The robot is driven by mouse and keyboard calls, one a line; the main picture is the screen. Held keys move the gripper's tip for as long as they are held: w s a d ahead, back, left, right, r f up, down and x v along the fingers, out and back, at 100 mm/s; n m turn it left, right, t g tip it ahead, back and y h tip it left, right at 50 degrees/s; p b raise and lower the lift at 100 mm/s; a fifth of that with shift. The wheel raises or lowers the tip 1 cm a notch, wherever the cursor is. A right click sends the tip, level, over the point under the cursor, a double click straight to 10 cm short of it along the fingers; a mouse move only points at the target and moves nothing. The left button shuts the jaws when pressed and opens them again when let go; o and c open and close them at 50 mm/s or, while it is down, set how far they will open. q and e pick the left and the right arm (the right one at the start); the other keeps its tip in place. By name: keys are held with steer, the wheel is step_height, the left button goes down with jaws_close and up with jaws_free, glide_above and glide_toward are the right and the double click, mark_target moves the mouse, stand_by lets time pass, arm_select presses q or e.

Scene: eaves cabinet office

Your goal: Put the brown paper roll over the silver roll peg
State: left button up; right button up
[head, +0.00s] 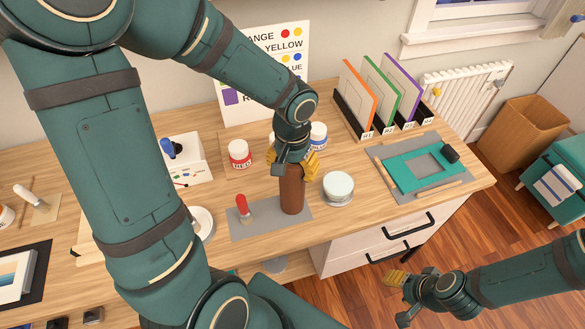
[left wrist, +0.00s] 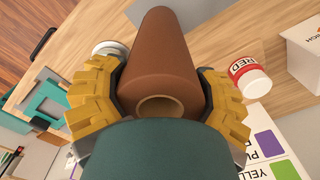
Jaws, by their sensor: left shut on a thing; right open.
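The brown paper roll (head: 292,190) stands about upright, its lower end at the right part of a grey mat (head: 262,226). I cannot tell whether it touches the mat. My left gripper (head: 296,163) is shut on the roll's upper part from above. In the left wrist view the roll (left wrist: 165,60) lies between both yellow finger pads, its hollow near end showing. I cannot make out the silver roll peg in either view; the roll or my arm may hide it. My right gripper (head: 394,298) is open and empty, low at the right, beyond the desk front.
A red-handled tool (head: 242,206) stands left of the roll, and a round pale-lidded tin (head: 339,187) is close on its right. A red-labelled jar (head: 239,154) is behind. A teal screen frame (head: 418,168) lies further right. My left arm covers the desk's left middle.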

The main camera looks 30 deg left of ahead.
arm_select(q)
steer(key=shift+f, duration=0.25)
steer(key=o, duration=1.3)
steer(key=shift+r, duration=0.15)
step_height(320, 180, up, 14)
steer(key=p, duration=0.3)
steer(key=shift+f, duration=0.2)
